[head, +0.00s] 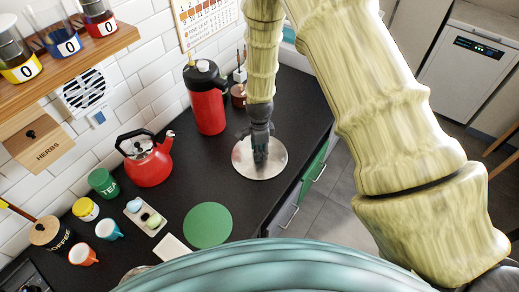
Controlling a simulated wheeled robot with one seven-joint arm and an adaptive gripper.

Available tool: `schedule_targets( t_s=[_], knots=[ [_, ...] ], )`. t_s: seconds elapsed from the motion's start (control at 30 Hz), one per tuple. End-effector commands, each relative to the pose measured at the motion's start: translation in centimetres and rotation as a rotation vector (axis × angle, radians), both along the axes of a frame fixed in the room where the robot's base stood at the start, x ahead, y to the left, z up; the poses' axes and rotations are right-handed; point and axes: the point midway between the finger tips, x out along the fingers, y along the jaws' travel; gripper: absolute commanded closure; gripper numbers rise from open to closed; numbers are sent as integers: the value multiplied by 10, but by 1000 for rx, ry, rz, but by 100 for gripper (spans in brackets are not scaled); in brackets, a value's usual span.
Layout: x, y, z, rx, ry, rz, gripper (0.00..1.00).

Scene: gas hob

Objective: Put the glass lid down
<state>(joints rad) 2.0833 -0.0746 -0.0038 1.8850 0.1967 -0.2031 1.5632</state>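The glass lid (245,170) is a round, pale grey disc with a light rim. It is at the right side of the black counter, near its front edge. My gripper (260,161) points down over the middle of the lid. Its dark fingers cover the lid's centre, so any knob is hidden. I cannot tell whether the fingers are closed on it, or whether the lid touches the counter or hangs just above it.
A round green mat (208,226) lies bare on the counter (205,168) to the lower left. A red flask (207,105), red kettle (148,163), green tea tin (102,183) and small tray (145,217) stand leftward. The counter edge drops off right of the lid.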

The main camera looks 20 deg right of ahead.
Motion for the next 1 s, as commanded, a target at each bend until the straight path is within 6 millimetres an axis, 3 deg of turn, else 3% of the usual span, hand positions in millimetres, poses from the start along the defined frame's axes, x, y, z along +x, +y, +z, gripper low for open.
schedule_targets(
  t_s=[0.27,1.0],
  knots=[
    [1,0,20,0,-1,0,61],
    [1,0,106,0,-2,1,61]
  ],
)
